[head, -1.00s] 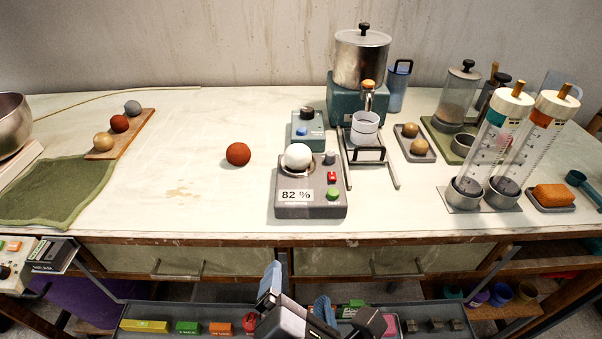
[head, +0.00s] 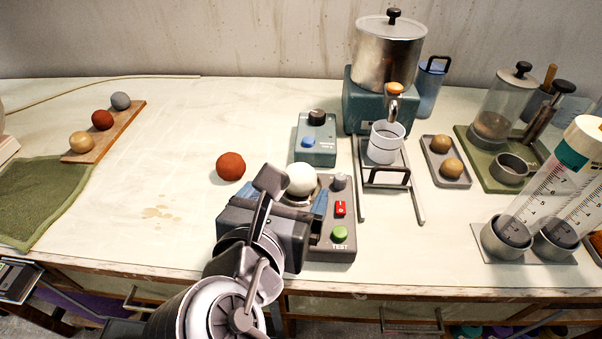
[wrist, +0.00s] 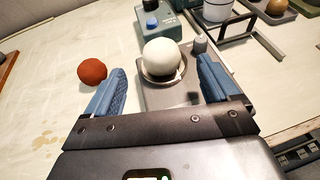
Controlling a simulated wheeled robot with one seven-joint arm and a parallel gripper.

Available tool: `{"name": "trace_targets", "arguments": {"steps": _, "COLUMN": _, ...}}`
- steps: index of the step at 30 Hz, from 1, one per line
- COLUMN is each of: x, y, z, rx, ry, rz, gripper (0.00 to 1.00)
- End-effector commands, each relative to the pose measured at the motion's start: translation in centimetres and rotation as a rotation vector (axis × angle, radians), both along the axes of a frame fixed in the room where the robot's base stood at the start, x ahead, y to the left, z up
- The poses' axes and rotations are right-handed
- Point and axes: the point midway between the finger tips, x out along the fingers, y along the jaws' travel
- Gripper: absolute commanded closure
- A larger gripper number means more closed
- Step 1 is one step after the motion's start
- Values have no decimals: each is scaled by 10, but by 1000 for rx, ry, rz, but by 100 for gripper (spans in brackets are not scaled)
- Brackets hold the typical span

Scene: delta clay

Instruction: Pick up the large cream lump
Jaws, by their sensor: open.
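The large cream lump (head: 302,179) is a pale, round ball resting in the ring-shaped seat of a grey tester (head: 338,247). In the wrist view the lump (wrist: 162,56) shows whole, centred between the two blue fingers and a little beyond them. My gripper (head: 283,197) is open and empty, above the front of the tester. In the wrist view my gripper (wrist: 163,78) has one finger to each side of the lump, with clear gaps. It hides the tester's left part and its display in the head view.
A red-brown ball (head: 230,166) lies on the table just left of the tester. A teal box (head: 315,140) stands behind it. A metal stand with a white cup (head: 385,143) is to the right. The table's left middle is clear.

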Motion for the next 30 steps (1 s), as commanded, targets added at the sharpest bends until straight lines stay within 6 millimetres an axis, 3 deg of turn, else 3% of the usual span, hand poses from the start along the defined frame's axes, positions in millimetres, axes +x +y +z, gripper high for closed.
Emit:
{"name": "trace_targets", "arguments": {"steps": 12, "x": 45, "y": -13, "z": -15, "rx": 1, "ry": 0, "rz": -1, "gripper": 12}}
{"name": "trace_targets", "arguments": {"steps": 19, "x": 46, "y": -13, "z": -16, "rx": 1, "ry": 0, "rz": 1, "gripper": 12}}
{"name": "trace_targets", "arguments": {"steps": 30, "x": 46, "y": -12, "z": -16, "rx": 1, "ry": 0, "rz": 1, "gripper": 47}}
